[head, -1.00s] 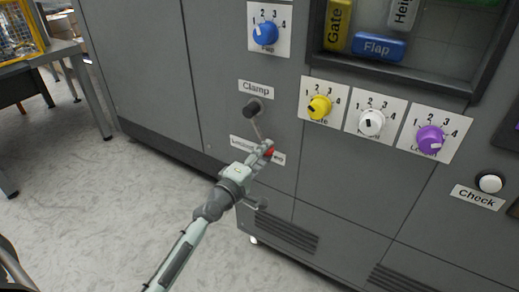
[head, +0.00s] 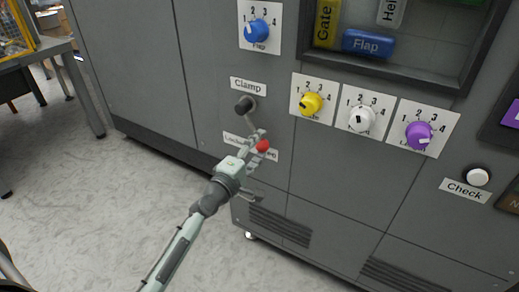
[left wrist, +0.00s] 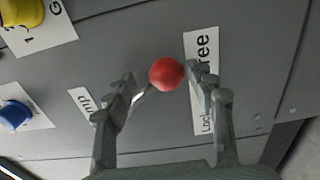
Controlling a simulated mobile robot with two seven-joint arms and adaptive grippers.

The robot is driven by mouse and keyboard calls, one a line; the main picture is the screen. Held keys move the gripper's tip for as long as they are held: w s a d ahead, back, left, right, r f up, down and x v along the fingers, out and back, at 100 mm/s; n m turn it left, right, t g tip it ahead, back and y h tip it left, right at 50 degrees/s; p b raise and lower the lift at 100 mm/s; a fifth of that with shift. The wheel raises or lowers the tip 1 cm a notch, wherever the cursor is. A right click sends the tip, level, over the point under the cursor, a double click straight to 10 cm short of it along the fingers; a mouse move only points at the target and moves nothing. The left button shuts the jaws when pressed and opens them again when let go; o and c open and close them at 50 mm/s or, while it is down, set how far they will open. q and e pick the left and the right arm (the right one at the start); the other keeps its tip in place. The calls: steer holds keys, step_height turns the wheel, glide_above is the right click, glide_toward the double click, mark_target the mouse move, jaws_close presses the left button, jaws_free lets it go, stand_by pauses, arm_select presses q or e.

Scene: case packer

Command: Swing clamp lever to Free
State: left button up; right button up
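The clamp lever has a dark hub (head: 246,104) on the grey panel under the "Clamp" label (head: 248,86). Its thin rod slants down and right to a red ball knob (head: 262,146). The knob partly covers the "Locked"/"Free" plate (head: 236,139) and sits toward its Free side. In the left wrist view the red knob (left wrist: 167,74) is between the fingertips, close to the "Free" plate (left wrist: 203,110). My left gripper (head: 257,144) is open around the knob, with a gap visible on one side. My right gripper is not in view.
Blue (head: 257,31), yellow (head: 311,103), white (head: 361,119) and purple (head: 418,135) dials sit above and right of the lever. A white Check button (head: 477,176) is further right. The floor at left is clear up to a table (head: 55,48).

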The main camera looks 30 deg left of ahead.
arm_select(q)
steer(key=shift+s+d+f, duration=0.1)
steer(key=shift+d+f, duration=0.05)
steer(key=shift+f, duration=0.05)
steer(key=shift+s, duration=0.2)
steer(key=s+a, duration=0.1)
steer(key=s, duration=1)
steer(key=shift+s, duration=0.25)
